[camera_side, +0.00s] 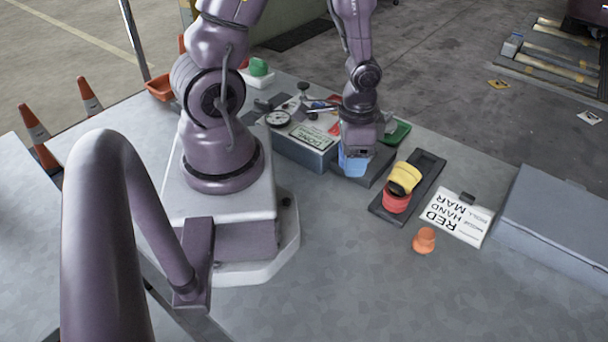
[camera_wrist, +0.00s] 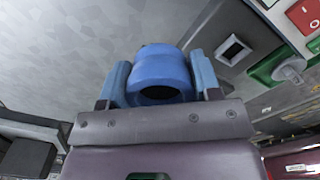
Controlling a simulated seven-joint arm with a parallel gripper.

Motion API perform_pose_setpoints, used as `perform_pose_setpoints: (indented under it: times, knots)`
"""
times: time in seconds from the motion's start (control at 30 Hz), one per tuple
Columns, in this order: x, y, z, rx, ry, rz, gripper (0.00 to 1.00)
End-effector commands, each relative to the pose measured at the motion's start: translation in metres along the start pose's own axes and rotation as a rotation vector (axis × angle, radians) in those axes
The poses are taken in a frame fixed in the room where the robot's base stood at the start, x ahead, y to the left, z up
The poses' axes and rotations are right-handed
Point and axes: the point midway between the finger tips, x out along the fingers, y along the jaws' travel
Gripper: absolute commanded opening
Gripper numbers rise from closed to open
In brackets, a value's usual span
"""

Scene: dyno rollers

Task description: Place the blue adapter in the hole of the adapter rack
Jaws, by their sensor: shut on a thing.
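The blue adapter (camera_side: 354,164) is a short round piece held at the end of my gripper (camera_side: 356,158). In the wrist view the blue adapter (camera_wrist: 158,66) sits between the two blue-grey fingers of my gripper (camera_wrist: 160,84), which touch its sides; a dark opening faces the camera. A dark long rack (camera_side: 431,162) lies to the right, apart from my gripper, and bears a red piece (camera_side: 396,202) and a tilted yellow and black piece (camera_side: 404,178). I cannot make out an empty hole in it. Contact below the blue adapter is hidden.
A grey box with a gauge (camera_side: 279,118) stands left of my gripper. A green tray (camera_side: 398,132) is behind it. An orange piece (camera_side: 424,240), a white sign (camera_side: 455,217) and a large grey case (camera_side: 560,222) are at right. The front table is clear.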

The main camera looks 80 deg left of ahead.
Motion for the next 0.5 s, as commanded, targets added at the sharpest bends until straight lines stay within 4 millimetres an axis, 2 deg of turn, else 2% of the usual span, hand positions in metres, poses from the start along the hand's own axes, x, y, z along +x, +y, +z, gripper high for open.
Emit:
perform_pose_setpoints:
  times: [0.13, 0.33, 0.5]
  knots:
    - [0.010, 0.010, 0.003, 0.090, -0.002, 0.002, 0.33]
    - [0.036, 0.010, 0.000, 0.100, -0.005, 0.000, 0.33]
    - [0.048, 0.009, -0.001, 0.095, -0.001, 0.000, 0.33]
